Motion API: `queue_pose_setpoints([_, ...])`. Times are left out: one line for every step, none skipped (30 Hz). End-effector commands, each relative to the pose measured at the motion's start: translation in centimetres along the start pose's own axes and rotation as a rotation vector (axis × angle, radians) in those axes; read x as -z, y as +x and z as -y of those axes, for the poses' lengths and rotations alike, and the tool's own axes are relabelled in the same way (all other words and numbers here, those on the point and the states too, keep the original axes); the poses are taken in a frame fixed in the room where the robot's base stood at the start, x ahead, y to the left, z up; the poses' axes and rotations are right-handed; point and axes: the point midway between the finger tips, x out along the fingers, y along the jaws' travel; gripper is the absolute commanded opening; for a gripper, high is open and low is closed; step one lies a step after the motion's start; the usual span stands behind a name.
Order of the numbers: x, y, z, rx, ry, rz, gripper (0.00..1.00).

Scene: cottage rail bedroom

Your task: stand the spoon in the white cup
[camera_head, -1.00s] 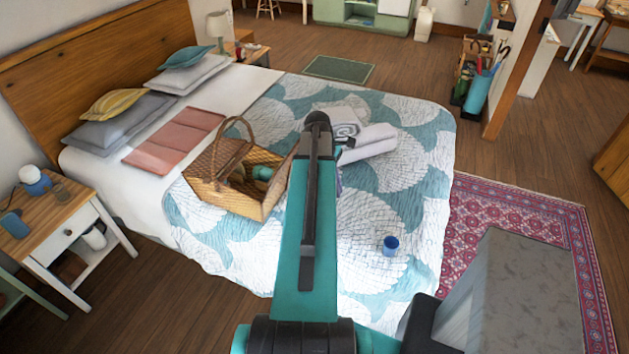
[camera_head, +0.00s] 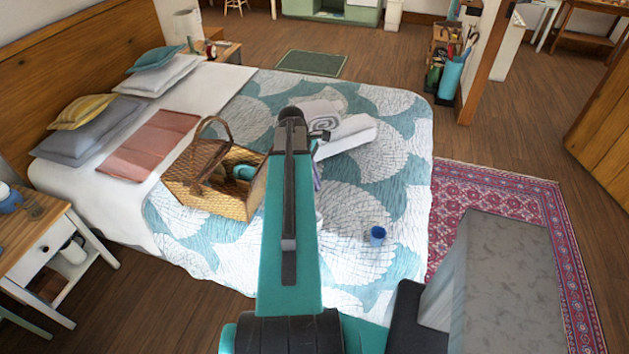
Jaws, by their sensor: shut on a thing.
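My arm rises through the middle of the head view and hides part of the bed behind it. My gripper and its fingertips do not show; they are hidden behind the arm. I cannot make out a spoon. A small blue cup (camera_head: 377,236) stands upright on the quilt, to the right of my arm. No cup on the bed is plainly white. A white rounded vessel (camera_head: 73,251) sits in the bedside table's lower opening, too small to tell whether it is a cup.
The bed (camera_head: 375,185) holds an open wicker basket (camera_head: 222,198) left of my arm and white rolled towels (camera_head: 346,137) behind it. A bedside table (camera_head: 30,247) stands at left. A patterned rug (camera_head: 505,185) lies at right, and bare floor (camera_head: 515,125) shows beyond it.

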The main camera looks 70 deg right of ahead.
Motion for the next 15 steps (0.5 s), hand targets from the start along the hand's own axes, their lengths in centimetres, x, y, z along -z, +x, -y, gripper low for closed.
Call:
queue_pose_setpoints([0.1,0.4,0.0,0.000,0.000,0.000,0.00])
queue_pose_setpoints([0.2,0.5,0.0,0.000,-0.001,0.000,0.00])
queue_pose_setpoints([0.3,0.7,0.0,0.000,-0.001,0.000,0.00])
queue_pose_setpoints([0.3,0.9,0.0,0.000,-0.001,0.000,0.00])
queue_pose_setpoints([0.4,1.0,0.0,0.000,-0.001,0.000,0.00])
queue_pose_setpoints([0.4,1.2,0.0,0.000,-0.001,0.000,0.00])
queue_pose_setpoints([0.5,1.4,0.0,0.000,-0.001,0.000,0.00])
queue_pose_setpoints([0.5,1.5,0.0,0.000,-0.001,0.000,0.00])
queue_pose_setpoints([0.6,1.7,0.0,0.000,-0.001,0.000,0.00])
queue_pose_setpoints([0.6,1.9,0.0,0.000,-0.001,0.000,0.00])
queue_pose_setpoints([0.7,2.0,0.0,0.000,-0.001,0.000,0.00])
queue_pose_setpoints([0.8,2.2,0.0,0.000,-0.002,0.000,0.00])
queue_pose_setpoints([0.8,2.4,0.0,0.000,-0.002,0.000,0.00])
queue_pose_setpoints([0.9,2.5,0.0,0.000,-0.002,0.000,0.00])
queue_pose_setpoints([0.9,2.8,0.0,0.000,-0.002,0.000,0.00])
